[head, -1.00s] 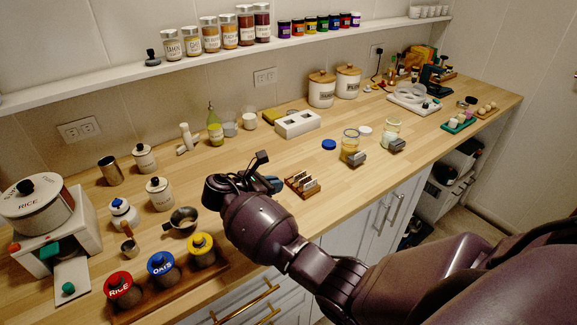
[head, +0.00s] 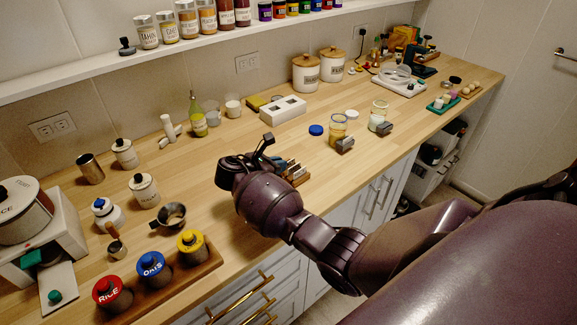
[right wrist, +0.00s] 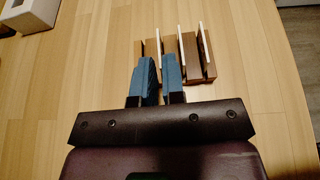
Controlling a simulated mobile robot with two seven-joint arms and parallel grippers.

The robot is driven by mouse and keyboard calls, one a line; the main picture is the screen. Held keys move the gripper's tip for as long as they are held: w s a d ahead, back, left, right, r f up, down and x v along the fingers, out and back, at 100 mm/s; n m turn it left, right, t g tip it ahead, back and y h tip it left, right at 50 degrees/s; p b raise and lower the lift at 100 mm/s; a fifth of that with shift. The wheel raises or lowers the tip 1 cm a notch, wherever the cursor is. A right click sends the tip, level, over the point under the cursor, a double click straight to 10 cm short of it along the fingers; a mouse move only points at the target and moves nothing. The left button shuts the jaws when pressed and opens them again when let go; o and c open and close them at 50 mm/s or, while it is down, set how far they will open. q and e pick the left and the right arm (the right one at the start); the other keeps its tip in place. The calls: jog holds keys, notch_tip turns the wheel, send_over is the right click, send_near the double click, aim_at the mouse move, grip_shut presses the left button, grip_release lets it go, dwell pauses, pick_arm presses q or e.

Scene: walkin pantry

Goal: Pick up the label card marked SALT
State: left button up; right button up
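The wooden card rack (head: 298,179) stands on the counter, partly hidden behind my right wrist in the head view. In the right wrist view the rack (right wrist: 190,75) holds three thin white cards, seen edge-on: a left card (right wrist: 159,38), a middle card (right wrist: 183,46) and a right card (right wrist: 206,44). I cannot read any lettering, so I cannot tell which is SALT. My right gripper (right wrist: 159,62) has its blue fingers a narrow gap apart, with the left card in line with that gap. I cannot tell whether they touch it. My left gripper is not in view.
Grey clips (head: 345,144) and a yellow-filled jar (head: 337,128) stand beyond the rack, with a blue lid (head: 316,130) near them. A metal cup (head: 171,215) and a tray (head: 205,263) of lidded jars are to the left. The counter between is clear.

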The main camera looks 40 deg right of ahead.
aim_at(289, 166)
jog(key=shift+x, duration=1.45)
grip_shut()
